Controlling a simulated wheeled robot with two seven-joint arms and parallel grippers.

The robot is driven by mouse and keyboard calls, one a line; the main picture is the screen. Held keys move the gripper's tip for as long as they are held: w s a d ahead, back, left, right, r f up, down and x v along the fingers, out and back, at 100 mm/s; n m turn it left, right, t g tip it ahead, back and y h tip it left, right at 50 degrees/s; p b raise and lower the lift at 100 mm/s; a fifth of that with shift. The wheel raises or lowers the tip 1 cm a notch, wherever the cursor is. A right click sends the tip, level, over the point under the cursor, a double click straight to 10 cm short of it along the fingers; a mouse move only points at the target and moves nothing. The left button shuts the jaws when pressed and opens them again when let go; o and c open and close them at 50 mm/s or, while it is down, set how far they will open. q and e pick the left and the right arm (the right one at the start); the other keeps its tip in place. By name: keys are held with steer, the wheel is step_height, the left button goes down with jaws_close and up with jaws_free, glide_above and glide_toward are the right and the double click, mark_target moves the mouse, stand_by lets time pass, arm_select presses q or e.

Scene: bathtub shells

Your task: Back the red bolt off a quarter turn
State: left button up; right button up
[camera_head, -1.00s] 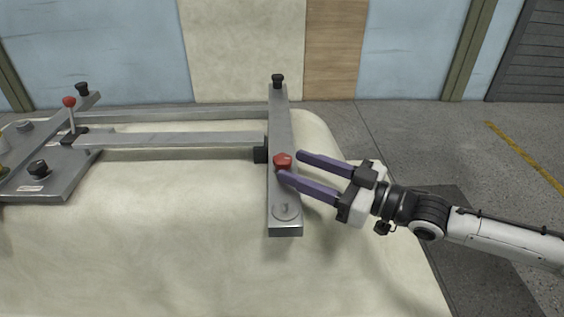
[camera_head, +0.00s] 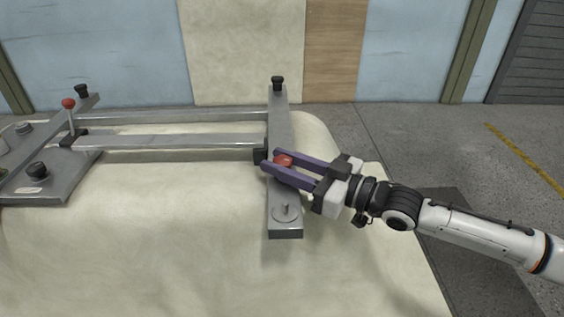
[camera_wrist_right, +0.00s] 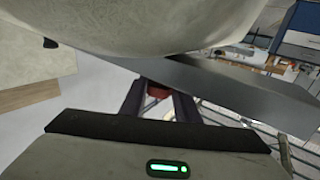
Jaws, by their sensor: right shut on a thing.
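The red bolt (camera_head: 283,160) sits on the grey metal crossbar (camera_head: 284,195) of the frame over the shell. My right gripper (camera_head: 270,159) comes in from the right, with one purple finger on each side of the bolt head. It is shut on the bolt. In the right wrist view the red bolt (camera_wrist_right: 158,90) shows between the fingers, partly hidden by them. My left gripper does not show in either view.
The cream shell (camera_head: 150,240) fills the space under the frame. A red-knobbed lever (camera_head: 69,104) and black knobs stand on the plate at the left. A black knob (camera_head: 278,81) tops the crossbar's far end. Grey floor lies open at the right.

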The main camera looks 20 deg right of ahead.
steer(key=shift+a+r+n, duration=0.1)
steer(key=shift+r+n, duration=0.05)
steer(key=shift+n, duration=0.15)
steer(key=shift+g+y, duration=0.4)
steer(key=shift+y, duration=0.1)
steer(key=shift+r, duration=0.1)
steer(key=shift+w+r+n+g+y+p, duration=0.1)
steer(key=shift+r+n+g+y+p, duration=0.35)
steer(key=shift+p, duration=0.6)
steer(key=shift+f+n+g+y+p, duration=0.15)
steer(key=shift+n+g+y+p, duration=0.1)
steer(key=shift+n+g+p, duration=0.25)
steer(key=shift+f+n+g+y+p, duration=0.25)
steer(key=shift+f+g+y+p, duration=0.05)
steer(key=shift+g+y+p, duration=0.15)
steer(key=shift+f, duration=0.15)
